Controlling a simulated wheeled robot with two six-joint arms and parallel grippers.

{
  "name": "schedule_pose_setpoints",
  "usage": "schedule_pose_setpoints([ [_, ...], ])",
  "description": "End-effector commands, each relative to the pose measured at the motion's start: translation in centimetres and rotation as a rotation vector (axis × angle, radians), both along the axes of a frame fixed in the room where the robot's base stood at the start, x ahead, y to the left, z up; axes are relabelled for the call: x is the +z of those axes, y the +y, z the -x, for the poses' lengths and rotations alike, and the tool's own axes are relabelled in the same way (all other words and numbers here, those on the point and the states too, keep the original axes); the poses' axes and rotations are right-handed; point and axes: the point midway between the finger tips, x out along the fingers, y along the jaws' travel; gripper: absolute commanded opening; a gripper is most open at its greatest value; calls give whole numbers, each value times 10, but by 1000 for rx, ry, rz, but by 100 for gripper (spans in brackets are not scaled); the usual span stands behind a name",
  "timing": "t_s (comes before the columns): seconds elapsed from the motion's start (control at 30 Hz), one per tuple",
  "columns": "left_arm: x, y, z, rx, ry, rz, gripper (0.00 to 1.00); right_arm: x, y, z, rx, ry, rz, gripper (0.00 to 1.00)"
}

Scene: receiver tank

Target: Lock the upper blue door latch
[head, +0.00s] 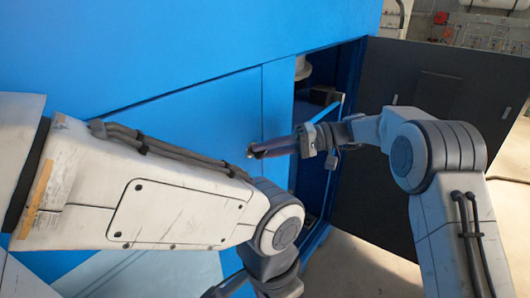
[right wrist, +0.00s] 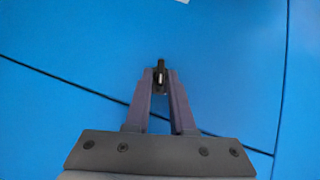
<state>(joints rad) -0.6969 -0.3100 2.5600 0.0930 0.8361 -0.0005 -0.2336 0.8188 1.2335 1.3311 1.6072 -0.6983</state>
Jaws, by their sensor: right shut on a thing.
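The blue door (head: 200,105) is the broad flat panel in the middle of the head view, and it lies flush with the panels around it. My right gripper (head: 254,151) reaches in from the right, with its fingertips at the door face near the door's right edge. In the right wrist view its fingers (right wrist: 160,84) are shut on the upper latch (right wrist: 160,70), a small dark piece with a light spot. The fingers hide much of the latch, so I cannot tell its exact turn. My left arm crosses the lower left of the head view; its fingers are not visible.
A dark grey door (head: 435,110) stands swung open at the right. Between it and the blue panels is an open bay (head: 322,95) with parts inside. My left arm is close in front of the lower blue panels. Concrete floor (head: 355,265) shows at lower right.

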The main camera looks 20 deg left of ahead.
Motion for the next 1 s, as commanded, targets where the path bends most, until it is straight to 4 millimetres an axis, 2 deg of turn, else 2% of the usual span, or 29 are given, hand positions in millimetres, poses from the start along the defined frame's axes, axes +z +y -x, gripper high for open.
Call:
schedule_pose_setpoints([
  [0.43,-12,0,0,0,0,0,87,-5,-1,-2,-6,230,-96,0],
  [1.0,-13,0,0,0,0,0,87,-4,-1,-2,-8,269,-113,0],
])
